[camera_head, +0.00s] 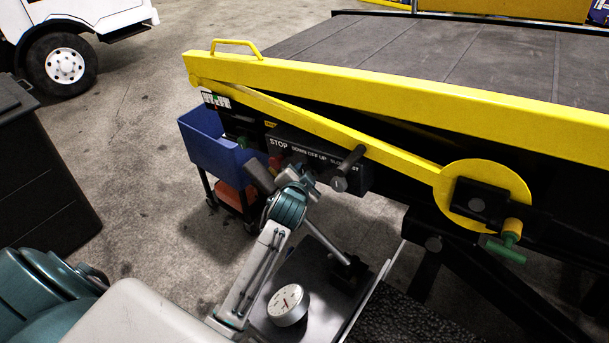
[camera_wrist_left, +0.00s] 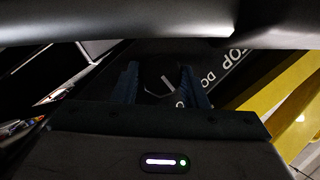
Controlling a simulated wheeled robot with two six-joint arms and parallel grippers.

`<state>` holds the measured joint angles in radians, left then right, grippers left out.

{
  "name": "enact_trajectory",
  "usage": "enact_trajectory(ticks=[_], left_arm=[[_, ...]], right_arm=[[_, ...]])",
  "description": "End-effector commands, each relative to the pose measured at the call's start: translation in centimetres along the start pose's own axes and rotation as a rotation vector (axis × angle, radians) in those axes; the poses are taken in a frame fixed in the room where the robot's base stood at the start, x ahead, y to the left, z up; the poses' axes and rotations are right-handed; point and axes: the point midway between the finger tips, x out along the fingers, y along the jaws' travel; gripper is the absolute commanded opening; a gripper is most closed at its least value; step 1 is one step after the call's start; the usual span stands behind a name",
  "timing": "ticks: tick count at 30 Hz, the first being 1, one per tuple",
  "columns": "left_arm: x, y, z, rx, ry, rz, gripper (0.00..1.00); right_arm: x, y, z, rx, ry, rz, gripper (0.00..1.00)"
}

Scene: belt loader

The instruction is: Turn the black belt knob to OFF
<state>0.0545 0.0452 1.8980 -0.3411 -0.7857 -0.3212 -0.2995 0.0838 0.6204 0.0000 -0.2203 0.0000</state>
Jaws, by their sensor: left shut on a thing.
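The black belt knob (camera_wrist_left: 160,78) has a white pointer line and shows between the two blue fingers in the left wrist view. My left gripper (camera_wrist_left: 163,84) is shut on it, one finger on each side. In the head view my left gripper (camera_head: 301,174) is at the front of the black control panel (camera_head: 322,169), below its white lettering, and hides the knob. The lettering reads STOP, DOWN, OFF, UP and more to the right. I cannot tell which word the pointer faces. My right gripper is not in view.
A black lever (camera_head: 351,158) sticks out of the panel just right of my gripper. A yellow rail (camera_head: 400,92) and sloping yellow bar (camera_head: 330,130) run above. A blue bin (camera_head: 212,145) stands left of the panel. A round white gauge (camera_head: 288,304) is below.

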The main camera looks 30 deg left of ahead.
Motion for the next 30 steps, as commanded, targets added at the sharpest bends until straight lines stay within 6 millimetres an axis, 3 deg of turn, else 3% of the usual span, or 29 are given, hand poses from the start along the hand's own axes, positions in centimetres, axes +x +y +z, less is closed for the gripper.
enact_trajectory(ticks=[10,11,14,23,30], left_arm=[[0.0,-0.1,-0.1,-0.022,0.000,0.012,0.16],[0.0,-0.1,-0.1,-0.022,0.000,0.012,0.43],[0.0,-0.1,-0.1,-0.022,0.000,0.012,0.60],[-0.1,0.0,0.0,-0.021,-0.001,0.012,0.60],[-2.8,0.2,0.2,-0.023,-0.001,0.011,0.60]], right_arm=[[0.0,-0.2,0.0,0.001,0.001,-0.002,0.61],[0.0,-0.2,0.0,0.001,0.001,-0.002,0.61],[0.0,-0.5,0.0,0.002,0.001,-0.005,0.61],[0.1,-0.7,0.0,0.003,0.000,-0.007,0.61],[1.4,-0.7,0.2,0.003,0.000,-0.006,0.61]])
